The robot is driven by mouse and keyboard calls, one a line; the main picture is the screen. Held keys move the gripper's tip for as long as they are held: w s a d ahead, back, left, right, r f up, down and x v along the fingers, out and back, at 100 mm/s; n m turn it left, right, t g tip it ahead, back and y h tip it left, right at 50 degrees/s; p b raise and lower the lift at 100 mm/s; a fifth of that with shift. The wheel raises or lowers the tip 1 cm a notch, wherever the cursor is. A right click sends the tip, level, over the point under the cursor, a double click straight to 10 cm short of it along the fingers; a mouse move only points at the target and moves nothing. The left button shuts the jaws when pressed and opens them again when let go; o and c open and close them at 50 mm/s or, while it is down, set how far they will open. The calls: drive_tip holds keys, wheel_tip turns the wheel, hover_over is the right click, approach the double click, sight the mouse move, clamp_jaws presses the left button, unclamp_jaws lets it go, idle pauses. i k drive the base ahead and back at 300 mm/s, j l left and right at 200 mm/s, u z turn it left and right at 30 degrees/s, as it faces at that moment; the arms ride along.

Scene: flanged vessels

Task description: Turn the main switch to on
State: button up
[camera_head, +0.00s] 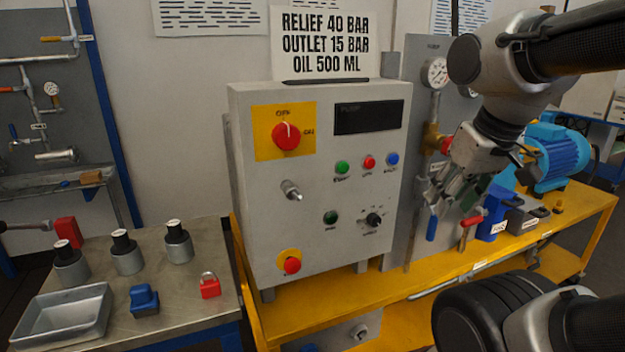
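The main switch (286,136) is a red rotary knob on a yellow plate (259,146), at the upper left of the grey control cabinet's front. Its white mark points up, toward the label above the knob, which looks like OFF. A second label sits to the right of the knob. My gripper (456,200) hangs to the right of the cabinet, in front of the gauge panel, well apart from the switch. Its fingers look spread, with nothing visible between them. Their tips are partly lost against the valves behind.
The cabinet (317,232) also carries a dark display (368,117), push buttons, a toggle (291,190) and a red stop button (292,265). Coloured valve handles and a blue motor (552,155) stand at the right. A side table holds a tray (65,314), cylinders and a red padlock (209,287).

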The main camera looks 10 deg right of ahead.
sight(286, 135)
drive_tip(key=k+j+z, duration=0.35)
drive_tip(key=k+j, duration=0.65)
drive_tip(key=j, duration=0.1)
